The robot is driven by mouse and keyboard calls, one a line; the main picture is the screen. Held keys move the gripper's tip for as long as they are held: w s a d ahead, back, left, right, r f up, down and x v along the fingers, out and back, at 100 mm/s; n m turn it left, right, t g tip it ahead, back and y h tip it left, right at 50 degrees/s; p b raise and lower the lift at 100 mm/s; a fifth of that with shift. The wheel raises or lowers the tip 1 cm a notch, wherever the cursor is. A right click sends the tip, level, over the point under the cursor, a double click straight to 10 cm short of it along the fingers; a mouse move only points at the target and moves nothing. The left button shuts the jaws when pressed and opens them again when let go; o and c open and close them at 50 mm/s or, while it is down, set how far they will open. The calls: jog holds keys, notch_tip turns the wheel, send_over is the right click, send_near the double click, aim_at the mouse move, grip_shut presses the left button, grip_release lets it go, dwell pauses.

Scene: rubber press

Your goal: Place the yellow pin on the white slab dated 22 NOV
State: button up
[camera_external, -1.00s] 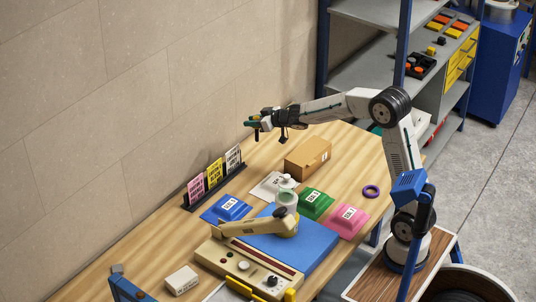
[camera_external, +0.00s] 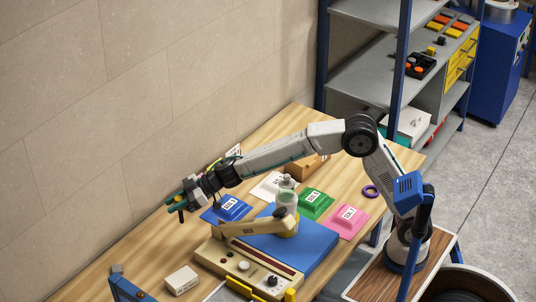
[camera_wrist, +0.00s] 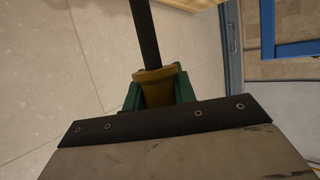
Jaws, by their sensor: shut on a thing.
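My gripper (camera_external: 178,203) is at the left end of the outstretched arm, above the table's wall side and left of the blue slab. In the wrist view its green fingers (camera_wrist: 158,97) are shut on the yellow pin (camera_wrist: 157,88), which looks dull ochre there. A small white block (camera_external: 182,280) with dark print lies at the table's front left, below and apart from my gripper. A flat white slab (camera_external: 265,187) lies behind the press. No date is legible on either, so I cannot tell which one reads 22 NOV.
The beige press (camera_external: 250,262) with its blue plate (camera_external: 305,247) fills the front middle. Blue (camera_external: 228,208), green (camera_external: 316,203) and pink (camera_external: 346,220) slabs surround it. My arm passes above a cardboard box (camera_external: 305,167) and mostly hides the card rack.

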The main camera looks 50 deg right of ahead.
jog(key=s+a+n+g+y, duration=0.1)
jog(key=s+a+n+g, duration=0.1)
jog(key=s+a, duration=0.85)
jog(key=shift+w+a+f, duration=0.2)
jog(key=shift+a+f, duration=0.2)
jog(key=shift+f, duration=1.25)
jog(key=shift+w+a+f, duration=0.2)
jog(key=shift+a+f, duration=0.2)
jog(key=shift+f, duration=1.25)
jog(key=shift+w+a+f, duration=0.2)
jog(key=shift+a+f, duration=0.2)
jog(key=shift+f, duration=1.25)
jog(key=shift+f+n+g, duration=0.2)
jog(key=shift+n+g, duration=0.1)
jog(key=shift+g, duration=0.1)
jog(key=o, duration=1)
jog(key=shift+o, duration=0.2)
